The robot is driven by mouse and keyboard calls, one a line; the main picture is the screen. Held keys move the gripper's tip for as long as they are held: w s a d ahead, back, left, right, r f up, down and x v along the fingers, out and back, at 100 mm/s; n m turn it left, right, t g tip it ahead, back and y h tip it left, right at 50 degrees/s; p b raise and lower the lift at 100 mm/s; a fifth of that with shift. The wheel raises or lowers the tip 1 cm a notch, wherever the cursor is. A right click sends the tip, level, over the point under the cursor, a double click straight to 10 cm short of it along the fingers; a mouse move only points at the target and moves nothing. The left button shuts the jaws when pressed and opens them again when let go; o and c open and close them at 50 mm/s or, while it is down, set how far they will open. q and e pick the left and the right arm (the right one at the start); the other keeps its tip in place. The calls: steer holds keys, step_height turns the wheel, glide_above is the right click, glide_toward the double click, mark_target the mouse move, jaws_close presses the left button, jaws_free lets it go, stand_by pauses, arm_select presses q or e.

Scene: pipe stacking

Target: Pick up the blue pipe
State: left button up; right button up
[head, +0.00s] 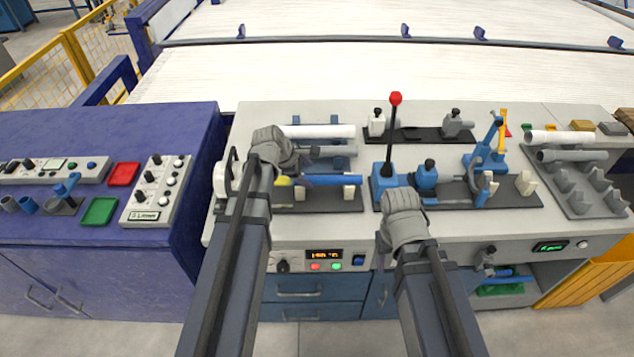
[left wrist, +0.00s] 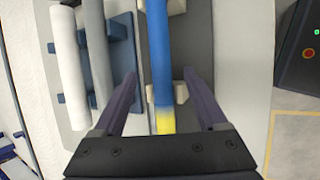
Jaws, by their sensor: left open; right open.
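The blue pipe (head: 335,180) has a yellow end and lies on pale supports on a dark base at the left of the bench. In the left wrist view the blue pipe (left wrist: 159,55) runs lengthwise, its yellow end towards the gripper body. My left gripper (head: 302,156) is over the pipe's left end; in its wrist view the open left gripper (left wrist: 160,76) has one finger on each side of the pipe, with visible gaps. My right gripper (head: 401,200) is near the bench front, below the red-knobbed lever; its fingers are mostly hidden from the head camera.
A white pipe (head: 318,131) and a grey pipe (head: 335,151) lie behind the blue pipe. A red-knobbed lever (head: 393,130) and blue clamp fixture (head: 426,178) stand to its right. A grey rack (head: 580,190) is at far right. The bench's front strip has free room.

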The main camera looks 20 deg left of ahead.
mark_target(316, 178)
arm_select(q)
steer(key=b+x, duration=0.4)
steer(key=x, duration=0.1)
steer(key=shift+d, duration=0.25)
steer(key=shift+r, duration=0.15)
steer(key=shift+c, duration=0.2)
jaws_close()
